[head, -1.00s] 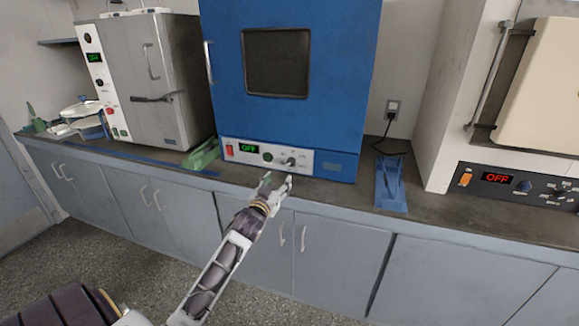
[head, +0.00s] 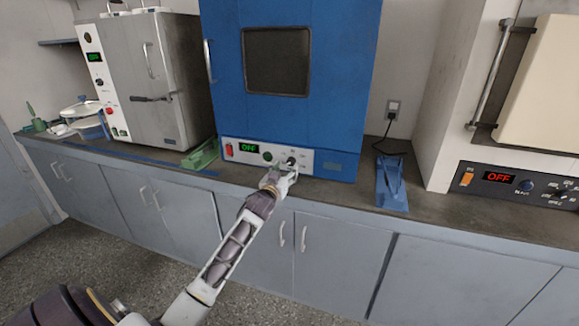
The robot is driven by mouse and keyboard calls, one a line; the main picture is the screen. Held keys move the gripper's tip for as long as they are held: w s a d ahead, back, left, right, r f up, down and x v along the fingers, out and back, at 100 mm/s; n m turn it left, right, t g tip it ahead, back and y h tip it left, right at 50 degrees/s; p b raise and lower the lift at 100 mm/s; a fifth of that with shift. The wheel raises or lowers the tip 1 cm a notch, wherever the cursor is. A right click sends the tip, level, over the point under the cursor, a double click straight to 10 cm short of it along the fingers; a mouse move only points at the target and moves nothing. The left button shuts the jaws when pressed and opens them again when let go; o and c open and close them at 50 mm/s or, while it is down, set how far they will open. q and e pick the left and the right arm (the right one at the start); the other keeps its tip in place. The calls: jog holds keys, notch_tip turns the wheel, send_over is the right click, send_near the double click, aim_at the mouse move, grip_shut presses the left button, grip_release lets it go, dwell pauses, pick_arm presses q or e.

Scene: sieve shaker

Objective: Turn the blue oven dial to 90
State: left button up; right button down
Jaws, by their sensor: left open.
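The blue oven (head: 345,110) stands on the counter, with a white control panel (head: 325,165) along its bottom front. The panel holds a red switch (head: 229,149), a green display reading OFF (head: 249,148), a dark green knob (head: 267,156) and a dark dial (head: 291,160) with small markings around it. The markings are too small to read. My left gripper (head: 285,174) is open, just below and in front of the dial; I cannot tell whether it touches the dial. My right gripper is not in view.
A grey oven (head: 165,80) stands to the left and a cream oven (head: 545,90) to the right. A green stand (head: 203,155) and a blue stand (head: 391,185) flank the blue oven on the counter (head: 440,215). Cabinets lie below.

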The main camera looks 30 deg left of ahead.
aim_at(291, 163)
pick_arm(q)
jog(key=shift+x, duration=1.7)
jog(key=shift+w+a+b, duration=0.15)
jog(key=shift+w+b, duration=0.2)
jog(key=shift+w, duration=0.55)
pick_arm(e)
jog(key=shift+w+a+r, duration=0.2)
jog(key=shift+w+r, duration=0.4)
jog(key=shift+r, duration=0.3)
pick_arm(q)
jog(key=shift+c, duration=0.3)
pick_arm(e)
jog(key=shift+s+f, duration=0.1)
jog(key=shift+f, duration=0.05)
pick_arm(q)
jog(key=c, duration=1)
